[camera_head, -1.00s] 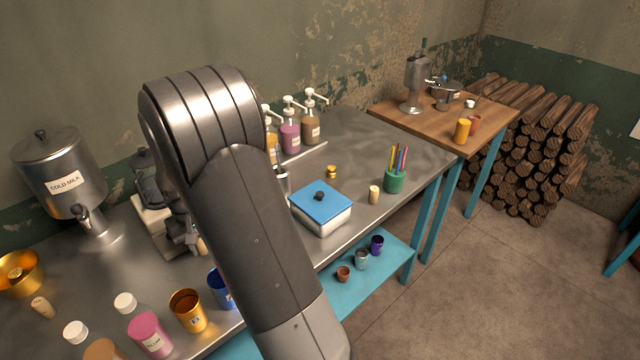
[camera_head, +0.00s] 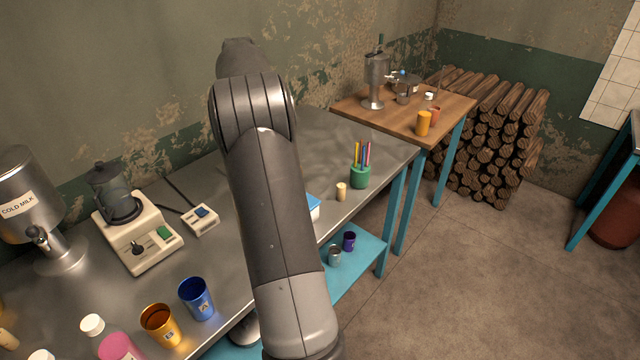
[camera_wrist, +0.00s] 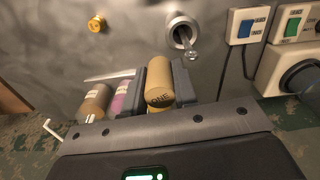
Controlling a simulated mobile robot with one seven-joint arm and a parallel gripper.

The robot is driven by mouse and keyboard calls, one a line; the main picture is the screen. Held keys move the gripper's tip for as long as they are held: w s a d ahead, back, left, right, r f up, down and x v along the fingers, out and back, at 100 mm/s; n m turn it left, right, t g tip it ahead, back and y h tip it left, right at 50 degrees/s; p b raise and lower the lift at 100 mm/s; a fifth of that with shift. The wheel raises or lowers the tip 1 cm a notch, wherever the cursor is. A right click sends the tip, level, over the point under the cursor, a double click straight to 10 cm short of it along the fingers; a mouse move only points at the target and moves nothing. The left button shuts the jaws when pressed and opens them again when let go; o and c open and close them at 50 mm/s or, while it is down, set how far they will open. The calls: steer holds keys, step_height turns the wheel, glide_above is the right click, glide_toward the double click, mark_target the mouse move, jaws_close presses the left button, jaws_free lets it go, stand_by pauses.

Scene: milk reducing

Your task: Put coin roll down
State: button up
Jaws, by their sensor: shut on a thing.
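In the wrist view, my gripper (camera_wrist: 168,80) is shut on a tan coin roll (camera_wrist: 159,98), with its printed end facing the camera. Dark fingers flank the roll. Grey metal counter (camera_head: 330,160) shows beyond it; I cannot tell whether the roll touches a surface. In the head view, my arm hides the gripper and the held roll. Another small tan roll (camera_head: 341,191) stands upright on the counter, near the green pen cup (camera_head: 360,176).
In the wrist view, pump bottles (camera_wrist: 94,102), a brass piece (camera_wrist: 97,23) and a metal vessel (camera_wrist: 183,32) are nearby. In the head view, a blender base (camera_head: 140,240), switch box (camera_head: 200,219), blue cup (camera_head: 196,298) and gold cup (camera_head: 161,323) stand left of my arm.

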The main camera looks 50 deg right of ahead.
steer(key=s+d+f+n, duration=0.1)
steer(key=d+f+n, duration=0.5)
steer(key=d, duration=0.5)
steer(key=n, duration=0.7)
glide_above(316, 169)
step_height(316, 169, down, 4)
steer(key=shift+n, duration=0.3)
step_height(316, 169, down, 10)
steer(key=shift+r, duration=0.15)
steer(key=o, duration=1)
steer(key=shift+o, duration=0.2)
